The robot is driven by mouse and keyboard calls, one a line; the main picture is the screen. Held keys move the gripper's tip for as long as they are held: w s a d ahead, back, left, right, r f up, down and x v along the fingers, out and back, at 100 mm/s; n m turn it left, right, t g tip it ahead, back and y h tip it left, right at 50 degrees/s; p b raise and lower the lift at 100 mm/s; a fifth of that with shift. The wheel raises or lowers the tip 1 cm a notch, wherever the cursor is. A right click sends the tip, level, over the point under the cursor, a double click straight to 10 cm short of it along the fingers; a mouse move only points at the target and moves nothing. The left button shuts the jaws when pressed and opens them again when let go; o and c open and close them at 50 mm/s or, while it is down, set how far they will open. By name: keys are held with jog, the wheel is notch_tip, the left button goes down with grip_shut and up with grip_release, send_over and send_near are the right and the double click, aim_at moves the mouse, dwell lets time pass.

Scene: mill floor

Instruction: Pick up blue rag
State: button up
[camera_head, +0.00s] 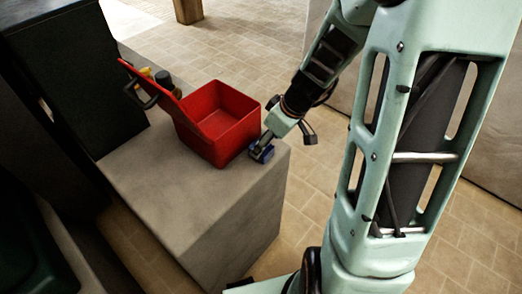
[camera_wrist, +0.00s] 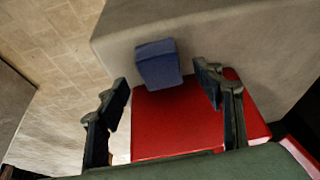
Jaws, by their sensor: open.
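The blue rag (camera_head: 262,153) is a small folded block near the right edge of the grey block's top, next to the red toolbox (camera_head: 221,117). My gripper (camera_head: 268,142) is right above the rag in the head view and partly covers it. In the wrist view the rag (camera_wrist: 158,63) lies just beyond the fingertips of my gripper (camera_wrist: 162,88), between their two lines. The fingers are spread with nothing held between them. The red toolbox (camera_wrist: 175,120) shows between and behind the fingers, very near the right finger.
The grey block (camera_head: 205,205) has bare top in front of the toolbox. The toolbox lid stands open to the left, with a yellow item (camera_head: 146,72) and a dark item behind it. A dark cabinet (camera_head: 70,75) stands at the left. Tiled floor lies to the right.

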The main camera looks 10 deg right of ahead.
jog(key=shift+x, duration=2.35)
jog(key=shift+w+a+r, duration=0.15)
jog(key=shift+c, duration=0.4)
jog(key=c, duration=1.2)
jog(key=shift+o, duration=0.2)
jog(key=shift+r, duration=0.1)
